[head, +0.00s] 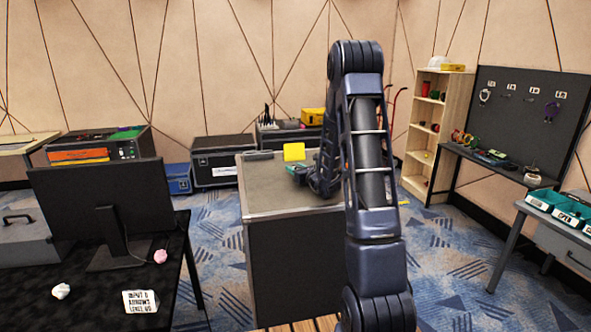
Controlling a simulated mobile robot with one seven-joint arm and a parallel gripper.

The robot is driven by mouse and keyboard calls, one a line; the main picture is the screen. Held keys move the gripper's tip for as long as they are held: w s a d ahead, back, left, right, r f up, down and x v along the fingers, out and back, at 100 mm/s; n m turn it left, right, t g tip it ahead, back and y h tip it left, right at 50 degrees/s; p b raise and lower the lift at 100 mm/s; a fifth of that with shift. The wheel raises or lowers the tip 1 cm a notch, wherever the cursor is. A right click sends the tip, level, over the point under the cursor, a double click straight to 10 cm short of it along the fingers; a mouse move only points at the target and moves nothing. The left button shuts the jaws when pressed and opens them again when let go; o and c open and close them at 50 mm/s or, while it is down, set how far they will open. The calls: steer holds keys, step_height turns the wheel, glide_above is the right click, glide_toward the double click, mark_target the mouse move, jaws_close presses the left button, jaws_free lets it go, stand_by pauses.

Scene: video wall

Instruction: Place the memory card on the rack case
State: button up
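A large dark case (262,187) with a grey top and metal edges stands in the middle; it looks like the rack case, though other cases stand behind it. A small yellow item (294,151) is upright at the back of its top. My arm reaches up and over the case. My gripper (298,170) is low over the case top, just in front of the yellow item, with a small patch of green at it. The fingers are too small to tell open from shut. I cannot make out a memory card.
A black table (90,305) with a monitor (105,205) is at the left. Black cases (222,165) line the back wall. A wooden shelf (440,120) and a pegboard desk (490,165) are at the right, with teal bins (545,198) nearer. Carpet between is clear.

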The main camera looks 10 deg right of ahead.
steer(key=shift+r, duration=0.15)
steer(key=v, duration=1.2)
steer(key=s+a+r+n+g+y, duration=0.1)
steer(key=a+n, duration=0.1)
steer(key=s+a+r+n+g+y, duration=0.1)
steer(key=a+r, duration=0.1)
steer(key=s+a+r+n+g+y, duration=0.1)
steer(key=a+n+y, duration=0.1)
steer(key=shift+s+a+r+n, duration=0.3)
steer(key=shift+s+a+r, duration=0.05)
steer(key=shift+s+r, duration=0.05)
steer(key=s+a+r+n+g, duration=0.3)
steer(key=s+a+n+g, duration=0.25)
steer(key=s+n, duration=0.35)
steer(key=s+a+r+n+g, duration=0.2)
steer(key=s+a+n+g, duration=0.35)
steer(key=s, duration=0.65)
steer(key=s+d+r+n+t+h, duration=0.2)
steer(key=s+d+r+n+h, duration=0.1)
steer(key=s+d+n+h, duration=0.7)
steer(key=d+n, duration=0.1)
steer(key=d, duration=0.2)
steer(key=shift+s+d+r+h, duration=0.25)
steer(key=shift+s+d+h, duration=0.1)
steer(key=shift+d+h, duration=0.05)
